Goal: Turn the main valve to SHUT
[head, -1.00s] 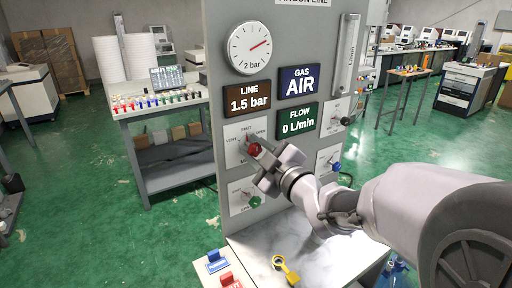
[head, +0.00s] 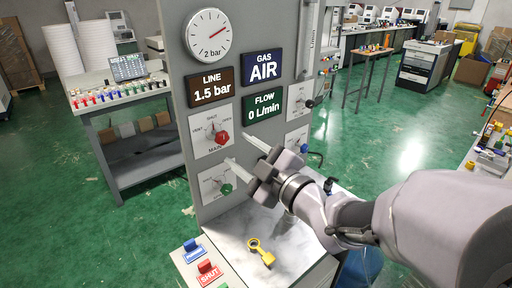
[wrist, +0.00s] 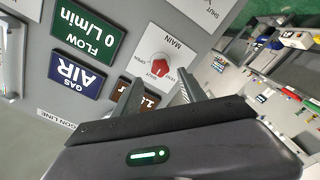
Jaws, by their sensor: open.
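The main valve is a red knob (head: 221,138) on a white plate marked VENT, SHUT, OPEN and MAIN, on the grey panel (head: 180,110). Its body sits toward the lower right of the plate in the head view; I cannot tell surely which mark it points at. The red knob (wrist: 160,68) also shows in the wrist view, beyond the fingers, with MAIN above it. My gripper (head: 238,150) is open and empty, its two fingers apart, in front of the panel to the lower right of the knob and clear of it.
A green knob (head: 226,188) sits below the main valve, a blue knob (head: 304,148) and a black knob (head: 310,103) to the right. Signs read LINE 1.5 bar (head: 212,86), GAS AIR (head: 262,67) and FLOW 0 L/min (head: 265,103).

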